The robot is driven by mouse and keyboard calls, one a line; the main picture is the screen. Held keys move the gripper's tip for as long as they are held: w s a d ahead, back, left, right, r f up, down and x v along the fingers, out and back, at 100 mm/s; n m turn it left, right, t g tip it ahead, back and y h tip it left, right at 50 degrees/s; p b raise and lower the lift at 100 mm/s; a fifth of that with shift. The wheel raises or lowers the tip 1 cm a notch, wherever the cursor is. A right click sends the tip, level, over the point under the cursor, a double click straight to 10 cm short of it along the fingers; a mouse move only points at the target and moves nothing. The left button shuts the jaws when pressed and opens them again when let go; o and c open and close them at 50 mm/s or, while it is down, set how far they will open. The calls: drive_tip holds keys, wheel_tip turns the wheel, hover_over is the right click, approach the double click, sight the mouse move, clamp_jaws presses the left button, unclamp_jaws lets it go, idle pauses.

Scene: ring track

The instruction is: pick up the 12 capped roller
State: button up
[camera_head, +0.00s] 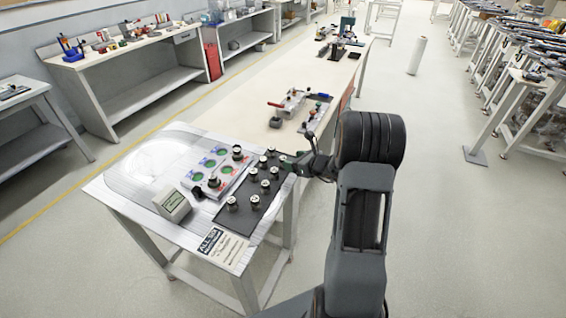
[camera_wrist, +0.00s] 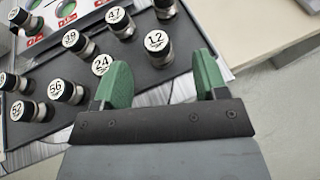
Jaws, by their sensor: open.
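The 12 capped roller (camera_wrist: 157,42) stands upright on the dark tray, with a white cap and black body. In the head view my gripper (camera_head: 303,164) is at the right edge of the dark tray (camera_head: 243,217), and the cap numbers are too small to read there. The 24 roller (camera_wrist: 103,67) stands close by the left finger.
Rollers 47 (camera_wrist: 119,20), 39 (camera_wrist: 78,43) and 56 (camera_wrist: 62,91) stand nearby with others on the tray. A panel with green circles (camera_head: 222,170) and a grey box (camera_head: 171,205) lie to the left. A long bench (camera_head: 265,140) extends behind.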

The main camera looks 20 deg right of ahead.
sight(283, 158)
drive_tip(key=shift+p+x, duration=0.6)
drive_tip(key=shift+x, duration=2.3)
drive_tip(key=shift+s+a, duration=0.1)
drive_tip(key=shift+a, duration=0.05)
drive_tip(key=shift+c, duration=0.3)
drive_tip(key=shift+r, duration=0.1)
drive_tip(key=c, duration=1)
